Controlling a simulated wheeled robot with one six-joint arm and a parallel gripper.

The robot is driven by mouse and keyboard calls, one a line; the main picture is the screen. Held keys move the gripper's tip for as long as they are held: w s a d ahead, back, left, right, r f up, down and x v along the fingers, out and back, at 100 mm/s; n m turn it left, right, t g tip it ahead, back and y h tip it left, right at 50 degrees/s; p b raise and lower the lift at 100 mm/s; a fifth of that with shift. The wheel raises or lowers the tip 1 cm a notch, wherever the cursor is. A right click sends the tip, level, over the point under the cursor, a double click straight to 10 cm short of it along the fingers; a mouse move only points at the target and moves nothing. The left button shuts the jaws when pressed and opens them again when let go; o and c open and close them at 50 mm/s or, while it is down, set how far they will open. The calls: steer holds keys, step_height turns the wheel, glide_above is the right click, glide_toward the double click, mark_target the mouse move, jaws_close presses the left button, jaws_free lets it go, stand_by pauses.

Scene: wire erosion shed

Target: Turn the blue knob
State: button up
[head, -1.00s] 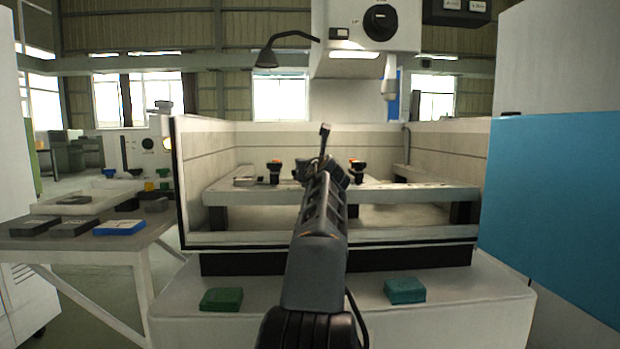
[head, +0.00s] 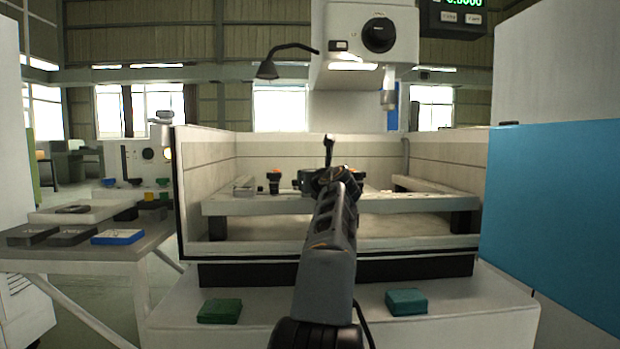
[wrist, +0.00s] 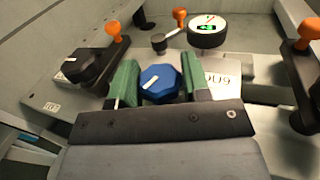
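The blue knob (wrist: 160,84) shows in the wrist view, a faceted knob with a white pointer mark toward its left side. My gripper (wrist: 161,82) has its two green-padded fingers on either side of the knob, and both pads appear to touch its sides. In the head view my gripper (head: 328,176) reaches over the worktable inside the machine's tank. There my own arm hides the blue knob.
A black knob (wrist: 85,66) and several orange-topped clamps, one at the right (wrist: 307,32), stand close by. The tank's front wall (head: 215,247) lies under my arm.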

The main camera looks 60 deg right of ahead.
steer(key=o, duration=0.4)
steer(key=v, duration=1.4)
steer(key=shift+w, duration=0.1)
stand_by(0.9)
